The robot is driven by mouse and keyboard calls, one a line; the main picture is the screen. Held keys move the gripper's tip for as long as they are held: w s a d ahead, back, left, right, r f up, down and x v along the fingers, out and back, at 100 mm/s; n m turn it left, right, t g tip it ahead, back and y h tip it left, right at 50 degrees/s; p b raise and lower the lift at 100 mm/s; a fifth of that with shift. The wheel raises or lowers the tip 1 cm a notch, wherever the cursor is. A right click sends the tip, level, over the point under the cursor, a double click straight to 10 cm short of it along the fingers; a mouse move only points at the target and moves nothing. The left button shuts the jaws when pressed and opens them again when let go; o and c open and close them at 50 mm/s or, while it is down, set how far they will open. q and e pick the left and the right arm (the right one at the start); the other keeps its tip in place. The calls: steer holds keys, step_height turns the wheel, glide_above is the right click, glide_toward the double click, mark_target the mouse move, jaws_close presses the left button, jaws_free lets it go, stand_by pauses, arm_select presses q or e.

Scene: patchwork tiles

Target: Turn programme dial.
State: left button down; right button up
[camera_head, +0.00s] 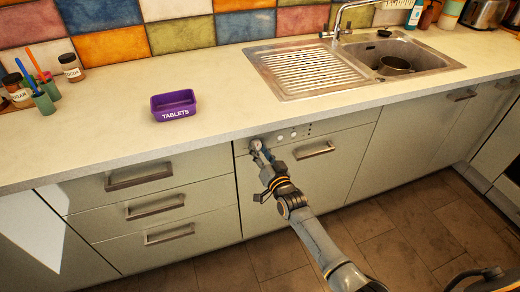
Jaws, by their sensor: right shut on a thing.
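The dishwasher front (335,175) is built in under the counter, with a narrow control panel (325,128) along its top edge. Several small round buttons show on the panel. My right gripper (259,150) reaches in from the lower right and is shut at the left end of this panel, on the programme dial. The gripper covers most of the dial, so its pointer and setting cannot be read. The dishwasher door looks closed, with a bar handle (315,150) right of my gripper.
Drawers with bar handles (140,177) are left of the dishwasher. On the counter (225,98) stand a purple tablets box (174,106), jars (71,68) and cups with brushes (45,103). A sink (395,60) holding a pot is at the right. The tiled floor below is clear.

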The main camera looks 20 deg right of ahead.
steer(key=shift+f+n+p, duration=0.1)
steer(key=shift+n+p, duration=0.25)
steer(key=shift+n, duration=0.95)
steer(key=o, duration=1.2)
steer(key=shift+c, duration=0.2)
steer(key=s+d, duration=0.1)
steer(key=s, duration=1.1)
steer(key=shift+d, duration=0.1)
